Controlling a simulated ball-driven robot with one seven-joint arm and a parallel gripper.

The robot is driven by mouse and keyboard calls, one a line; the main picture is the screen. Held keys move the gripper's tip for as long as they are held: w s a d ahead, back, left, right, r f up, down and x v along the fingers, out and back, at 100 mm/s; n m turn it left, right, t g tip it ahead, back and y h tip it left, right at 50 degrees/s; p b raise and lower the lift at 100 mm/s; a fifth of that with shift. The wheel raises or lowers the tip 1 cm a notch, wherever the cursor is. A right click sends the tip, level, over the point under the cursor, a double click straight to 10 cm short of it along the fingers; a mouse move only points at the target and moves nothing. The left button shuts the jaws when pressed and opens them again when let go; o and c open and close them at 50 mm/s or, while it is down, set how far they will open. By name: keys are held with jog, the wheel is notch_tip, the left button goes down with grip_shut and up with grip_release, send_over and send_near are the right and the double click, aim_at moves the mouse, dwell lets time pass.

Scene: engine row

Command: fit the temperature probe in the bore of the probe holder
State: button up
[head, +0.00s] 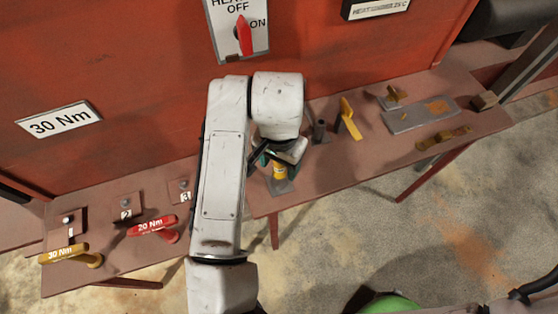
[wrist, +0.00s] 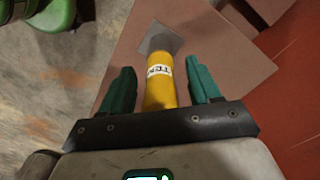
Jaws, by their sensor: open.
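The temperature probe is a yellow cylinder with a white label reading TEM (wrist: 160,85); it also shows in the head view (head: 279,172). It stands at a grey plate (wrist: 160,40) on the brown bench. My gripper (wrist: 157,70) is open, with one green finger on each side of the probe and a visible gap on both sides. In the head view my arm's end partly covers the probe's top. A dark upright tube (head: 320,131) just right of my gripper looks like the probe holder; its bore is too small to make out.
A yellow upright bracket (head: 349,118) stands right of the dark tube. Farther right lie a grey plate (head: 420,115) and a brass-coloured part (head: 443,138). Red (head: 153,225) and yellow (head: 71,254) torque handles are at left. A red wall (head: 330,45) rises behind the bench.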

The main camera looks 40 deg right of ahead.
notch_tip(320, 180, up, 11)
jog(key=shift+f, duration=0.1)
dwell(0.4)
dwell(0.5)
